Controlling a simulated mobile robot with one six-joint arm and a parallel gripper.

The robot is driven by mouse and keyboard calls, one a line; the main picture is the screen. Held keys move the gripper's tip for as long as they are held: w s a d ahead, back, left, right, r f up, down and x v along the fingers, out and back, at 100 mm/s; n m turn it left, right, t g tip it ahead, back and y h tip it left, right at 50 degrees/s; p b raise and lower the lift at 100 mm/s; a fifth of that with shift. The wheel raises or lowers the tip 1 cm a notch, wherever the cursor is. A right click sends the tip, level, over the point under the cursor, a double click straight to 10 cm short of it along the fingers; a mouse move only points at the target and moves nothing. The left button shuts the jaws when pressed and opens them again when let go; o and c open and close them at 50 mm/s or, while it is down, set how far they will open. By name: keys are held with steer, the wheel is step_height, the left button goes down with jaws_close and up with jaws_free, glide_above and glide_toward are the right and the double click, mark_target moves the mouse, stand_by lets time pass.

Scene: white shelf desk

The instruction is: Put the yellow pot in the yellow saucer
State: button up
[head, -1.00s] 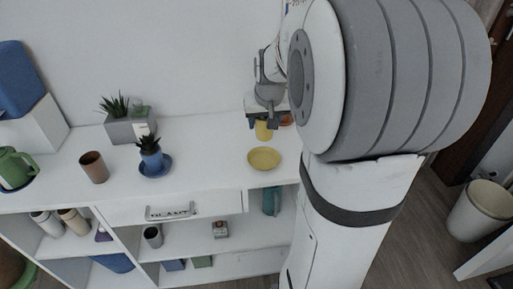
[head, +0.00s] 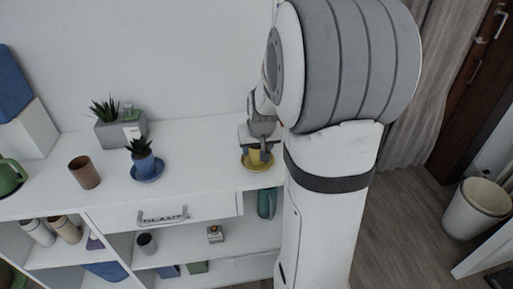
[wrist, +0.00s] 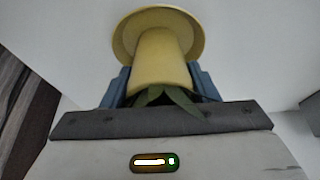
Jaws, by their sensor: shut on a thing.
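My gripper (head: 258,149) is at the right end of the white desk top, shut on the yellow pot (head: 257,157). In the wrist view, its blue fingers (wrist: 160,82) stand on both sides of the pot (wrist: 160,58), and green leaves of a plant poke out on the gripper side. The yellow saucer (head: 247,166) lies flat on the desk right under the pot. In the wrist view the saucer's rim (wrist: 128,32) shows around the pot's far end. Whether the pot's base touches the saucer or hangs just above it, I cannot tell.
A potted plant stands in a blue saucer (head: 147,176) to the left, with a brown cup (head: 85,172) beyond it. A grey planter (head: 120,130) stands near the wall. The desk between the blue and yellow saucers is clear. A drawer handle (head: 163,217) is below.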

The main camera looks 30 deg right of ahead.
steer(key=o, duration=1.2)
steer(key=shift+f, duration=0.1)
steer(key=shift+r, duration=0.35)
steer(key=p+v, duration=0.2)
steer(key=v, duration=0.9)
steer(key=s+a+f+n, duration=0.1)
steer(key=s+a, duration=0.3)
steer(key=s, duration=0.1)
steer(key=s+a+f+n+g, duration=0.1)
steer(key=s+a, duration=0.4)
steer(key=s+a+f+n+g+y, duration=0.1)
steer(key=s+a, duration=0.3)
steer(key=shift+s+a+f, duration=0.15)
steer(key=shift+s+f, duration=0.2)
steer(key=shift+s, duration=0.05)
